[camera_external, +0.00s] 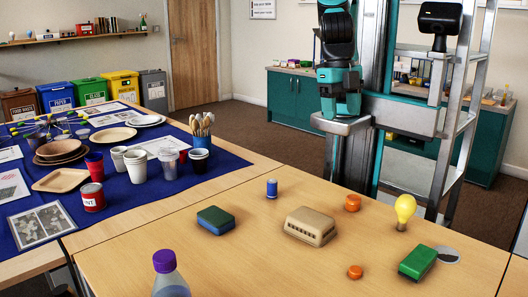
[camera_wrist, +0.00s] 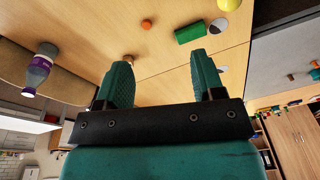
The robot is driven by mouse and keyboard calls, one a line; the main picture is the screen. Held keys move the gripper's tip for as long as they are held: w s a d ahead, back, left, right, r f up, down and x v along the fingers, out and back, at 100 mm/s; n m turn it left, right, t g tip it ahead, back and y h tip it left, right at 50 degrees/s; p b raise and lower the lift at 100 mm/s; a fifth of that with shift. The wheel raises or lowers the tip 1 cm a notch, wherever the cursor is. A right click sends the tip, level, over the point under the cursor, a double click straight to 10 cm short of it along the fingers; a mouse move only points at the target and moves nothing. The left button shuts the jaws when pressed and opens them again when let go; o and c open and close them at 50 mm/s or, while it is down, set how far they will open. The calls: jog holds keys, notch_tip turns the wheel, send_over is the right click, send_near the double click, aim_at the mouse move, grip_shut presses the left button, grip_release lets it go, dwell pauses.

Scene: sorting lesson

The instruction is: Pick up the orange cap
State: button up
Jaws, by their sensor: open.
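Two orange caps lie on the wooden table in the external view. One orange cap (camera_external: 353,202) is at the far side, left of the light bulb. The other orange cap (camera_external: 355,272) is nearer, left of the green block. The wrist view shows a small orange round thing (camera_wrist: 147,24) left of the green block; I cannot tell which cap it is. My gripper (camera_external: 342,112) is raised beyond the table's far edge, apart from both caps. In the wrist view my gripper (camera_wrist: 160,72) has its two teal fingers wide apart with nothing held between them.
A purple-capped bottle (camera_external: 168,277) stands at the front. Cups crowd the blue cloth at left.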

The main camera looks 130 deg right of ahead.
jog(key=w+a+f+n+h+b, duration=0.1)
jog(key=w+a+f+n+b, duration=0.25)
jog(key=w+a+f, duration=0.4)
jog(key=n+b, duration=0.2)
jog(key=n, duration=0.2)
send_over(356, 269)
notch_tip(356, 269, down, 7)
jog(key=shift+m+h, duration=0.25)
jog(key=shift+h, duration=0.05)
jog(key=f, duration=1)
jog(key=shift+w+a+f, duration=0.2)
jog(key=shift+w+f, duration=0.05)
jog(key=shift+f, duration=0.1)
jog(key=f, duration=0.6)
jog(key=shift+s+d+f, duration=0.15)
jog(key=shift+d+f, duration=0.05)
jog(key=c, duration=1)
